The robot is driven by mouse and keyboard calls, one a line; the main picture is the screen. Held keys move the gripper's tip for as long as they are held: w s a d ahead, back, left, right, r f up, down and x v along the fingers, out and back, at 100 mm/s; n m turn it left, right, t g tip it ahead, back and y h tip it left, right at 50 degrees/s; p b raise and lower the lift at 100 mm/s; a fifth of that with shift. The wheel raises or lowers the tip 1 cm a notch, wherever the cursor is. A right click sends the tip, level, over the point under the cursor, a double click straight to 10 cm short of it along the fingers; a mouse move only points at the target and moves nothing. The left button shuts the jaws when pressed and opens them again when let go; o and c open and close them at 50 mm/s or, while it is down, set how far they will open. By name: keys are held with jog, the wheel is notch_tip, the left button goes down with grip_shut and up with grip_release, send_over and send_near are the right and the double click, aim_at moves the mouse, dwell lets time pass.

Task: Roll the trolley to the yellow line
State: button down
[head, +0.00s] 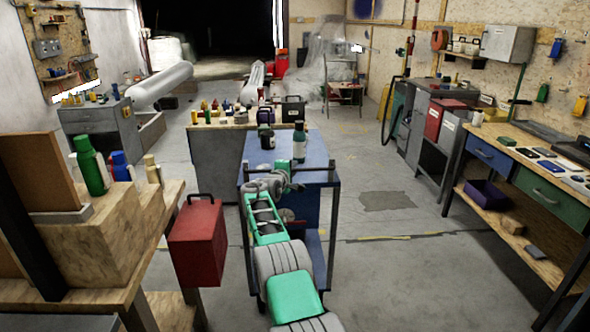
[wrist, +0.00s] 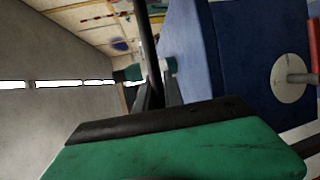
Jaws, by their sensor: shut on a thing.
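The blue trolley (head: 320,205) stands ahead of me, with a dark push bar (head: 312,169) across its near end. My gripper (head: 297,168) is at that bar, partly hidden behind my own wrist. In the wrist view my gripper (wrist: 157,95) is shut on the dark bar (wrist: 146,40), and the trolley's blue panel (wrist: 235,45) is close beside it. A worn yellow line (head: 385,238) crosses the floor to the trolley's right; my arm and the trolley hide part of that floor.
A red box (head: 197,242) hangs beside the wooden bench (head: 150,215), close on the left. A grey cabinet (head: 215,158) with items on top adjoins the trolley's left. A workbench (head: 540,165) lines the right wall. Open floor (head: 400,275) lies right of the trolley.

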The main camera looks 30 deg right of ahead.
jog(key=c, duration=1.5)
grip_release()
jog(key=shift+w+a+r, duration=0.1)
jog(key=shift+a, duration=0.1)
jog(key=shift+c, duration=0.2)
jog(key=shift+o, duration=0.4)
jog(key=shift+d, duration=0.2)
jog(key=v, duration=0.8)
jog(key=shift+b, duration=0.35)
jog(key=shift+d, duration=0.1)
